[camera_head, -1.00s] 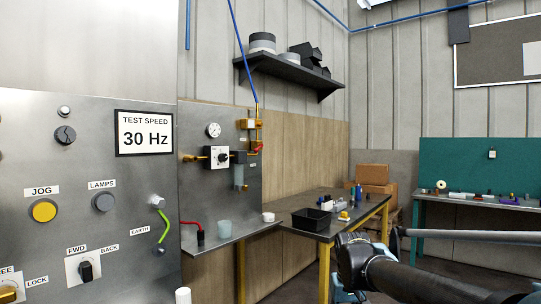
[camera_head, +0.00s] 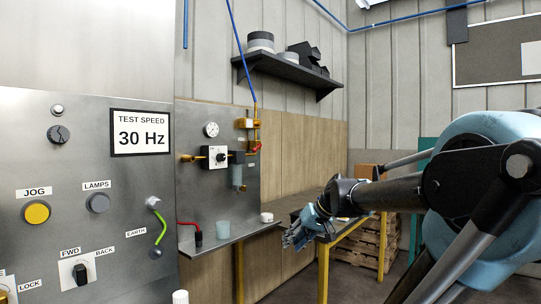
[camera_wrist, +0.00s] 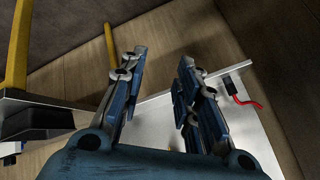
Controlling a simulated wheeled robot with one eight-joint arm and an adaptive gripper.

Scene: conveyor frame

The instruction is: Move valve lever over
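The valve lever is a small red handle (camera_head: 255,149) on a brass valve (camera_head: 252,124) at the upper right of the metal wall panel, below a blue hose. It is too small in the head view to tell its exact angle. My gripper (camera_head: 298,236) is right of and below it, well apart from it, in front of the workbench. In the wrist view my gripper (camera_wrist: 160,64) has its fingers spread with nothing between them. The lever does not show in the wrist view.
A gauge (camera_head: 211,130), a regulator box (camera_head: 216,157) and a clear bowl (camera_head: 237,174) are on the panel. A metal shelf (camera_head: 240,233) juts out below, bearing cups and a red cable (camera_head: 188,224). A workbench (camera_head: 347,227) stands behind my arm.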

